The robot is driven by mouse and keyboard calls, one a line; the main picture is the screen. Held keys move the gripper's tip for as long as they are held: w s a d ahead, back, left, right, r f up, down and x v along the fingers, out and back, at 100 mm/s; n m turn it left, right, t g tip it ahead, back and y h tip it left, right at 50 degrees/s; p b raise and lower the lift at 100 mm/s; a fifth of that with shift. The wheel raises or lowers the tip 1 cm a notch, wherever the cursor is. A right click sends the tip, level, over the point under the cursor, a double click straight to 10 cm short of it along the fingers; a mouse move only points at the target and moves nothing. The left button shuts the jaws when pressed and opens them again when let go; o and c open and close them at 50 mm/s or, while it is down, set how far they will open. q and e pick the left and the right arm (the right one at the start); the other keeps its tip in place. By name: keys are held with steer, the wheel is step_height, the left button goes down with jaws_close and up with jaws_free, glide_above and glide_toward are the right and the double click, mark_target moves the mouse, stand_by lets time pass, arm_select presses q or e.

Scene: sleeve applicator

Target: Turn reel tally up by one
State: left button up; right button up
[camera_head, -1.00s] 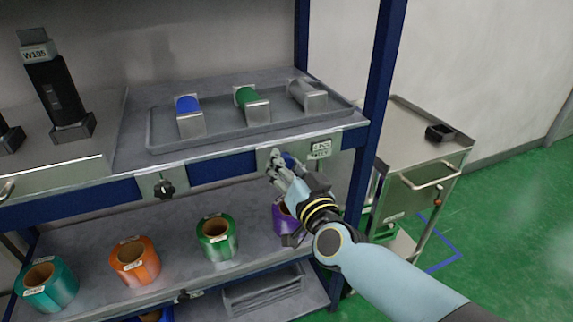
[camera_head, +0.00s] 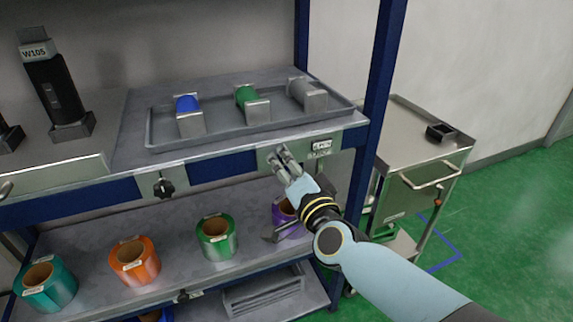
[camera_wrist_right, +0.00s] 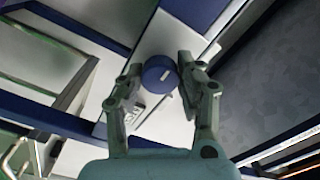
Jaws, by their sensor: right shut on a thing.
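My right gripper (camera_head: 279,153) is at the grey plate (camera_head: 338,143) on the right end of the shelf's front edge. In the head view the fingers hide the knob. The tally (camera_head: 320,146) is a small window with a label just right of the fingers; its characters are too small to read surely. My left gripper is not in view.
A grey tray (camera_head: 221,138) with blue, green and grey rolls in metal holders lies on the shelf above. A black knob (camera_head: 163,186) sits further left on the edge. Coloured reels stand below, the purple one (camera_head: 284,217) near my wrist. A steel trolley (camera_head: 415,150) stands right.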

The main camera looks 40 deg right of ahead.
stand_by(0.3)
steer(key=o, duration=1.1)
steer(key=shift+o, duration=0.2)
steer(key=v, duration=1.2)
steer(key=shift+d+f, duration=0.1)
